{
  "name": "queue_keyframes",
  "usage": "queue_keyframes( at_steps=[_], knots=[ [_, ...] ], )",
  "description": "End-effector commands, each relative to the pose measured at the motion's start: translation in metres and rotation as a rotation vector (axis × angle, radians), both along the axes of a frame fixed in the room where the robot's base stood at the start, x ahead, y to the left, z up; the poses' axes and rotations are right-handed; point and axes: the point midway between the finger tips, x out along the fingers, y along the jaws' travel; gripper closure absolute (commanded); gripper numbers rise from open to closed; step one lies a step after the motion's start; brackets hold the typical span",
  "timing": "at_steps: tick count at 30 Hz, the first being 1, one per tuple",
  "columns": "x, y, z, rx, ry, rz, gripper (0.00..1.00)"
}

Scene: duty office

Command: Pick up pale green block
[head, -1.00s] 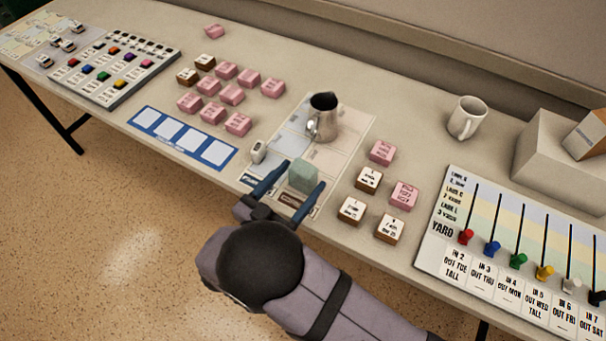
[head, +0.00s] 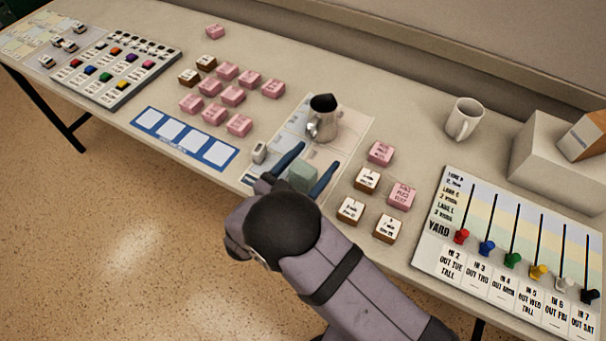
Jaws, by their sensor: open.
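The pale green block (head: 303,176) sits on the near part of a pale sectioned mat (head: 352,140) on the table. My gripper (head: 314,158) is open, with one blue finger on the left of the block and the other on its right. The fingertips reach slightly past the block's far side. I cannot tell whether either finger touches it. The block's lower near side is partly hidden by my gripper.
A metal pitcher (head: 322,122) stands on the mat behind the block. A small white object (head: 259,153) is just left of my gripper. Pink and white-topped blocks (head: 380,153) lie to the right, more pink blocks (head: 232,96) to the left. A white mug (head: 464,119) stands farther back.

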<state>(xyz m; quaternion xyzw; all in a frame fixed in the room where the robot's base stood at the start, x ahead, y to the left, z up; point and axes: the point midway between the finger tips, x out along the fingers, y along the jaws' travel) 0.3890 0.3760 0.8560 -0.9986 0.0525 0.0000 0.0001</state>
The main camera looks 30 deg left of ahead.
Motion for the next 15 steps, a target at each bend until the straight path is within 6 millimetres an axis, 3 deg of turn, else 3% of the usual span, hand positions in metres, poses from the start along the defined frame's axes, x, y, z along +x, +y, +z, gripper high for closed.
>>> queue_keyframes(
  at_steps=[3, 10, 15],
  knots=[
    [-0.0003, 0.0001, -0.0002, 0.000, 0.000, 0.000, 0.34],
    [-0.0005, 0.0002, -0.0002, 0.000, 0.000, 0.000, 0.88],
    [-0.0005, 0.0005, 0.0010, 0.001, -0.002, 0.000, 0.88]
  ],
)
